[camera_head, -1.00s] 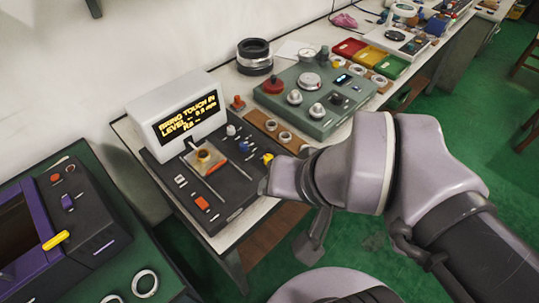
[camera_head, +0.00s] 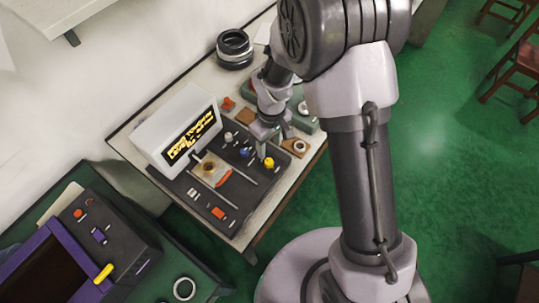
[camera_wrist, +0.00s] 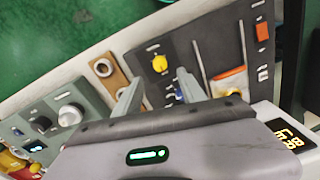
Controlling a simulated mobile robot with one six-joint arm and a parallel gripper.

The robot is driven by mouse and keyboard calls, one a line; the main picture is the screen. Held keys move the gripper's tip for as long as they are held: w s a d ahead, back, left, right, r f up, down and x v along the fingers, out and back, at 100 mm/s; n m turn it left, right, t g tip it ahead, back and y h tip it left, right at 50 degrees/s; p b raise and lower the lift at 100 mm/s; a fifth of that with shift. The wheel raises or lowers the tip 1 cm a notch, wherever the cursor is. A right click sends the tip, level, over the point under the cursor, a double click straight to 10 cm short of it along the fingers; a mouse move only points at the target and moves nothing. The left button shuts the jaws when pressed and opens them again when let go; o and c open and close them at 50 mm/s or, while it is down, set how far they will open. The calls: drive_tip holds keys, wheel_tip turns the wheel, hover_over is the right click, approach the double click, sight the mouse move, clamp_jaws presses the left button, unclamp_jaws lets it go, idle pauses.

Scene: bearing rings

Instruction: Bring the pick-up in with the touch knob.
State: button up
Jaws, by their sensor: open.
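The dark tester panel (camera_head: 188,185) carries a white display box with yellow text (camera_head: 190,133), unreadable now. A yellow knob (camera_head: 268,162) stands at the panel's near right edge; it also shows in the wrist view (camera_wrist: 159,63). Blue (camera_head: 244,152) and white (camera_head: 228,136) knobs stand behind it. The knob labels are too small to read. An orange block with a pale top (camera_head: 212,172) sits below the display; the pick-up is not clear there. My gripper (camera_head: 268,135) is open above the knob row. In the wrist view, the yellow knob shows just beyond the open fingertips (camera_wrist: 155,88), not clasped.
A grey-green control unit (camera_head: 303,112) and a brown strip with rings (camera_head: 295,147) lie close right of the panel. A black ringed cylinder (camera_head: 234,48) stands behind. A purple-framed machine (camera_head: 60,240) is at the left.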

sight(269, 161)
wheel_tip(269, 161, down, 8)
drive_tip(key=shift+s+a+f+b, duration=0.1)
drive_tip(key=shift+s+b, duration=0.05)
drive_tip(key=shift+b, duration=0.6)
drive_tip(key=shift+c, duration=0.5)
clamp_jaws()
